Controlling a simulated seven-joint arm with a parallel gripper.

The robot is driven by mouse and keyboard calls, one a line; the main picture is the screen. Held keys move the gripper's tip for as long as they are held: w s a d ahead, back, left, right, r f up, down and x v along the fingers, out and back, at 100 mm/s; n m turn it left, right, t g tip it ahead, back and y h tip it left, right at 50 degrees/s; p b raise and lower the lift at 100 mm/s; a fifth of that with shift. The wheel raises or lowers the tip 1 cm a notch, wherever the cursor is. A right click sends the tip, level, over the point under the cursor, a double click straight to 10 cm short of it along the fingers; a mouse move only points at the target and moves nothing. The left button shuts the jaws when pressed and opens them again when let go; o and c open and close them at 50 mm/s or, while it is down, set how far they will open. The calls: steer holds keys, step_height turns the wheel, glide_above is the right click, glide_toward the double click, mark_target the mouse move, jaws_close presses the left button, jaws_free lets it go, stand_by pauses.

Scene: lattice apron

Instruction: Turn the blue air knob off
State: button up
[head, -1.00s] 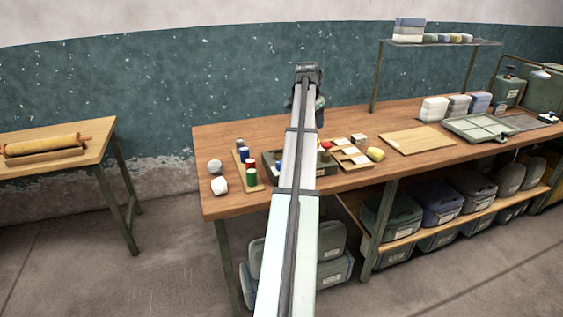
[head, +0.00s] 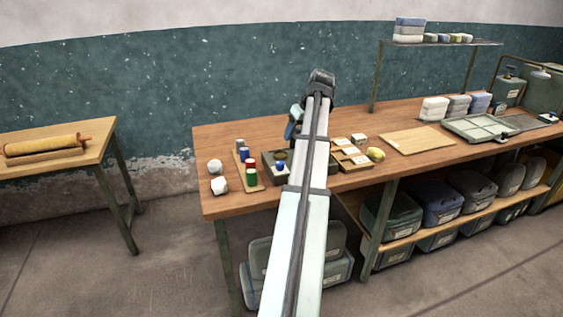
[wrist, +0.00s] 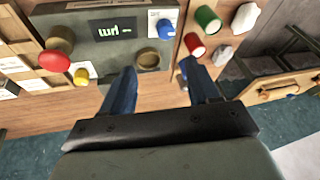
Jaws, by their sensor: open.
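The blue knob (wrist: 161,28) sits on a white plate on a grey-green control box; it also shows in the head view (head: 280,167). The box (wrist: 100,52) has a small display (wrist: 112,30), an olive round knob (wrist: 147,58), a red knob (wrist: 55,60) and a small yellow knob (wrist: 82,76) in the wrist view. My gripper (wrist: 160,72) is open and empty, its two dark blue fingers apart and apparently above the bench near the box. In the head view my gripper (head: 291,128) is partly hidden by the arm. The blue knob lies beyond the fingertips; nothing touches it.
Red (wrist: 193,45) and green (wrist: 208,18) jars and a blue one stand beside the box. White lumps (head: 219,185) lie to their left in the head view. Wooden pieces with white labels (head: 351,157) and a yellow lump (head: 376,154) lie to the box's right.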

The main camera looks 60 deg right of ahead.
mark_target(281, 162)
steer(key=w+f+n, duration=0.1)
steer(key=f+n, duration=0.1)
steer(key=f, duration=0.2)
steer(key=w+f+n, duration=0.2)
steer(key=f, duration=0.2)
steer(key=w+f+n, duration=0.2)
steer(key=f, duration=0.2)
steer(key=shift+w+a+f, duration=0.25)
steer(key=shift+a+f, duration=0.15)
stand_by(0.3)
steer(key=c, duration=1)
